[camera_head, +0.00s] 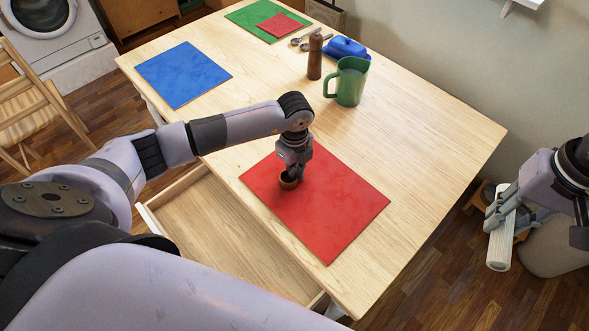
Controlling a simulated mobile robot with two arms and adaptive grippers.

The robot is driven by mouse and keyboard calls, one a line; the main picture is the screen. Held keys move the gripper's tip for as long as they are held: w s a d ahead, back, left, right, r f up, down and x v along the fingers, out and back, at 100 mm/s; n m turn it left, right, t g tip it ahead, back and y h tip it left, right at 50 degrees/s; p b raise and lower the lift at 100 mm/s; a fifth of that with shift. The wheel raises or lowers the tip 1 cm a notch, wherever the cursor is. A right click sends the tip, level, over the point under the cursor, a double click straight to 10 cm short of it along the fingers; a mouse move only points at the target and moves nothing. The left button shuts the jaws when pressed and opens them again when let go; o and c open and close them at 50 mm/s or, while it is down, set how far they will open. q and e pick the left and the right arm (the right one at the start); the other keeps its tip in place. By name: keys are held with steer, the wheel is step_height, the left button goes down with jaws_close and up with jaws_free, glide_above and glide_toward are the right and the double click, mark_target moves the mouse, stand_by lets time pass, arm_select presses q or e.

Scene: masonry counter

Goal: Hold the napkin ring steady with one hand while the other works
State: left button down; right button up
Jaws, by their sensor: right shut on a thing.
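A small dark brown napkin ring (288,183) stands on the red placemat (338,213). My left gripper (292,168) points down right at the ring, its fingers at the ring's upper edge. The fingers partly hide the ring, and I cannot tell whether they grip it. My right gripper (504,208) is at the far right, beyond the table's edge. It is shut on a pale rolled cylinder, seemingly a rolled napkin (499,248), held upright and well apart from the ring.
A green pitcher (352,84), a brown pepper mill (315,58), a blue butter dish (346,48) and spoons (305,38) stand at the back. Blue (184,74) and green (248,20) placemats lie farther off. An open drawer (215,225) juts out at the left front. The table's right side is clear.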

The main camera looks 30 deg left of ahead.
arm_select(q)
steer(key=c, duration=2.3)
jaws_free()
steer(key=o, duration=0.6)
steer(key=shift+r, duration=0.1)
step_height(320, 180, up, 12)
steer(key=shift+f, duration=0.1)
